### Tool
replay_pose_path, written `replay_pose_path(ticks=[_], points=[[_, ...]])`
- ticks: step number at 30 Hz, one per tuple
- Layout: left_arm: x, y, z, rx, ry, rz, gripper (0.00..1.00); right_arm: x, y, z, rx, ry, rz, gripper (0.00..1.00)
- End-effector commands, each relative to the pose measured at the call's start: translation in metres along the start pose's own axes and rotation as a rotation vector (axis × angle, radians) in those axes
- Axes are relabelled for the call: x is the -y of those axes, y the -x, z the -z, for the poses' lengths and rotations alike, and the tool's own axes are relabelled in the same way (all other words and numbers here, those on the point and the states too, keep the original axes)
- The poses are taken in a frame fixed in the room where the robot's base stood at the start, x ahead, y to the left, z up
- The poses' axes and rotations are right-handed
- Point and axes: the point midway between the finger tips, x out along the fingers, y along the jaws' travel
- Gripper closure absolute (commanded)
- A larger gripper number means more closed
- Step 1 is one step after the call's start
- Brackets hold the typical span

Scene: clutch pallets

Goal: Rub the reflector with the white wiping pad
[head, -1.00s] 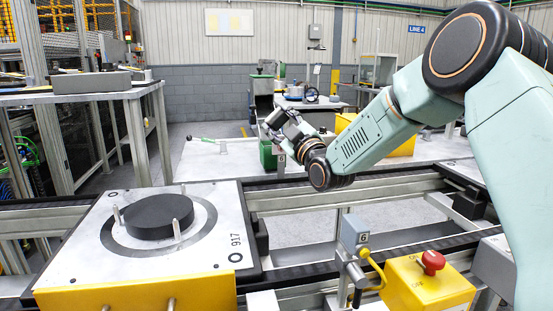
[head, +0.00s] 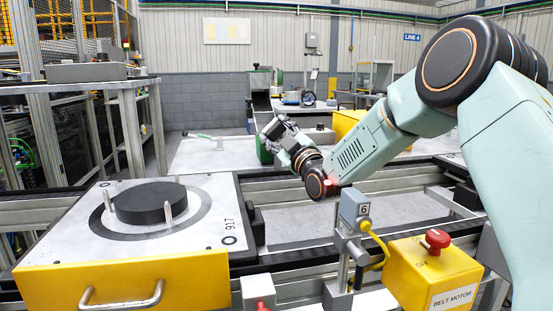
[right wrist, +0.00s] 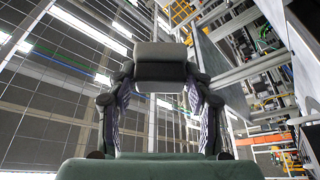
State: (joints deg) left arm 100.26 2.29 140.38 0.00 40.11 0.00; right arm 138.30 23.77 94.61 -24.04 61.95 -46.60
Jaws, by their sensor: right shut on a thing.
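My right gripper (head: 273,128) reaches out over the far side of the conveyor and points away, toward the left. In the right wrist view its two fingers (right wrist: 160,100) are shut on the sides of a block that I take for the white wiping pad (right wrist: 160,62); it looks grey in shade there. In the head view the pad is too small to make out clearly. I cannot pick out the reflector; my right arm covers part of the conveyor's far rail. My left gripper is not in view.
A pallet (head: 75,238) with a black disc (head: 150,202) and upright pins sits on the conveyor at left. A yellow belt motor box (head: 433,275) with a red button stands at near right. A pale table (head: 205,155) stands beyond the conveyor.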

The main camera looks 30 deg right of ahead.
Motion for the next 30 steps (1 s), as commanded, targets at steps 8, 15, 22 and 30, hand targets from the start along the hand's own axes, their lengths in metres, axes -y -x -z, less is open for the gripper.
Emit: replay_pose_path(ticks=[8,15,22,30], points=[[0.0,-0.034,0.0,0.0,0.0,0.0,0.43,0.023,0.009,-0.023,-0.001,0.0,-0.001,0.74],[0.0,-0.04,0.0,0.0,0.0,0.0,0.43,0.026,0.009,-0.027,-0.001,0.001,-0.001,0.74],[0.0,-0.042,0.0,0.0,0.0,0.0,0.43,0.026,-0.006,-0.033,-0.002,0.003,-0.001,0.74],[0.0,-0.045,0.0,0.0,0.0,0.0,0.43,0.026,-0.031,-0.043,-0.001,0.002,-0.001,0.74]])
